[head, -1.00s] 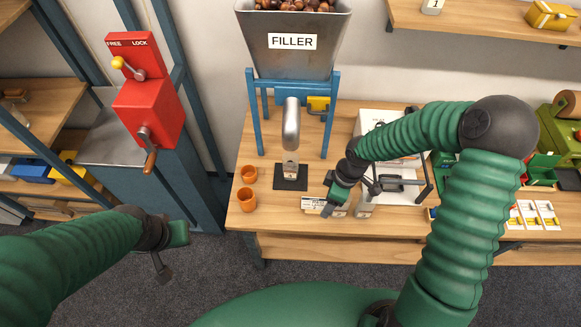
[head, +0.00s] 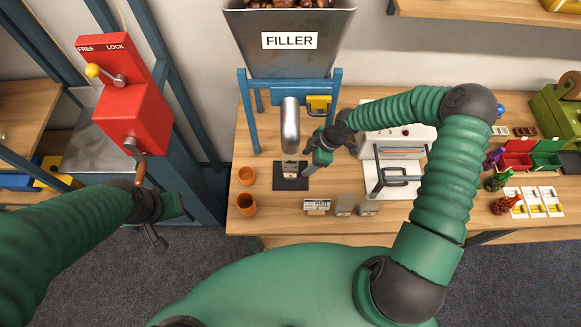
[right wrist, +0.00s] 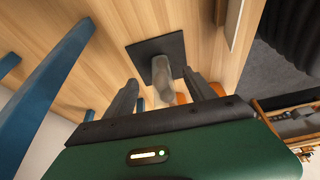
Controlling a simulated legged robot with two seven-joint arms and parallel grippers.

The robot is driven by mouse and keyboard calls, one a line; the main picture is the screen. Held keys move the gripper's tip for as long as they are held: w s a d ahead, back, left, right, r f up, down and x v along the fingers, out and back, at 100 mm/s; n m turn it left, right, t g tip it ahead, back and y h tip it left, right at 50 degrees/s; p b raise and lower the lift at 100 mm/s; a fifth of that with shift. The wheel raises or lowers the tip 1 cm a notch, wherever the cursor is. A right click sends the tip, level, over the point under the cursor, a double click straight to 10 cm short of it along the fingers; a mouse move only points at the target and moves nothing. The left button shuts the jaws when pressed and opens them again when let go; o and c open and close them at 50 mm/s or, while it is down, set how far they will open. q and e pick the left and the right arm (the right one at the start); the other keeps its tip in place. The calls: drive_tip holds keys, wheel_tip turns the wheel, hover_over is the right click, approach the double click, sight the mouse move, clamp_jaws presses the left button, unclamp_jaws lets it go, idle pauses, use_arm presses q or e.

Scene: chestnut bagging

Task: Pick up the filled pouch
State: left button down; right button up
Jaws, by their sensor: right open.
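A small clear-grey pouch (head: 290,171) stands on the black pad (head: 282,185) under the filler's metal spout (head: 290,125). Its contents are too small to make out. My right gripper (head: 308,166) is open just right of the pouch, low over the table. In the right wrist view the pouch (right wrist: 163,78) shows between and beyond the two dark fingers, on the pad (right wrist: 150,50); the fingers are not closed on it. My left gripper (head: 172,212) is at the left, in front of the red box's crank; its jaws are too unclear to judge.
The hopper marked FILLER (head: 290,40) and its blue frame (head: 248,115) stand close around the spout. Orange cups (head: 246,204) are left of the pad. A small card (head: 317,205) and grey pouch-like items (head: 345,204) lie in front. A white machine (head: 395,150) is at right.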

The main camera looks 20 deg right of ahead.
drive_tip(key=x, duration=0.2)
drive_tip(key=p+x, duration=0.1)
drive_tip(key=x, duration=0.1)
drive_tip(key=p+x, duration=0.1)
drive_tip(key=x, duration=0.1)
drive_tip(key=shift+w+a+r, duration=0.15)
drive_tip(key=shift+w+a, duration=0.05)
drive_tip(key=shift+w, duration=0.1)
drive_tip(key=shift+a+f, duration=0.1)
drive_tip(key=shift+f, duration=0.25)
drive_tip(key=shift+s, duration=0.25)
drive_tip(key=shift+c, duration=0.6)
drive_tip(key=shift+w, duration=0.15)
drive_tip(key=c, duration=0.7)
use_arm(q)
drive_tip(key=shift+w+r, duration=0.25)
drive_tip(key=shift+r, duration=0.2)
drive_tip(key=shift+w+r, duration=0.2)
drive_tip(key=shift+r, duration=0.25)
use_arm(e)
clamp_jaws()
